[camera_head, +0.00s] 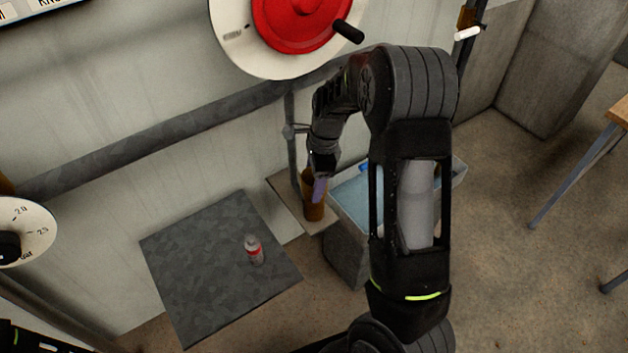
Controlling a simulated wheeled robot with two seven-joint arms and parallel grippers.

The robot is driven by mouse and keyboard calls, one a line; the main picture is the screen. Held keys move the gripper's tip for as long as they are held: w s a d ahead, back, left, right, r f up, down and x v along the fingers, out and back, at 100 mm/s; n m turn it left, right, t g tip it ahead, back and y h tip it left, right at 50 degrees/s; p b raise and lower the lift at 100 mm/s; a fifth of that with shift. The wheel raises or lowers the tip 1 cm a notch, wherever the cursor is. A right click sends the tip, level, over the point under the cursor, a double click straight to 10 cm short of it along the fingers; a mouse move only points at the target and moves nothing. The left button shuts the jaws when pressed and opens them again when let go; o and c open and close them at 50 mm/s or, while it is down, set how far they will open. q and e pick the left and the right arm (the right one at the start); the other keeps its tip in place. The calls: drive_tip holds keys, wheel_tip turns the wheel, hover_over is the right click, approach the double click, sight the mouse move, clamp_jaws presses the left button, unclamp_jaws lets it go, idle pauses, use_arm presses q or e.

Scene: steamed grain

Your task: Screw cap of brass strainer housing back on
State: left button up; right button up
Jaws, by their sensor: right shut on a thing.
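The brass strainer housing (313,207) is a brown-orange upright cylinder on a small ledge by the wall, in the middle of the head view. My right gripper (319,188) points down at its upper end, in front of it. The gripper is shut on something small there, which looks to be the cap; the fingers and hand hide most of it. A pale purple part shows at the fingertips. I cannot tell whether the cap is seated on the housing. My left gripper is out of view.
A grey square table top (200,270) holds a small bottle with a red band (254,250). A basin of bluish water (357,200) stands right of the housing. A vertical pipe (291,150) runs behind. A red wheel on a white disc (300,15) is above.

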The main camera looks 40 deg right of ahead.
drive_tip(key=shift+f+b, duration=0.6)
drive_tip(key=shift+f, duration=0.85)
idle(1.7)
drive_tip(key=o, duration=1.6)
drive_tip(key=r, duration=0.5)
drive_tip(key=d+r, duration=0.1)
drive_tip(key=r, duration=0.1)
drive_tip(key=shift+s+r, duration=0.3)
drive_tip(key=shift+r, duration=0.1)
drive_tip(key=shift+f, duration=0.1)
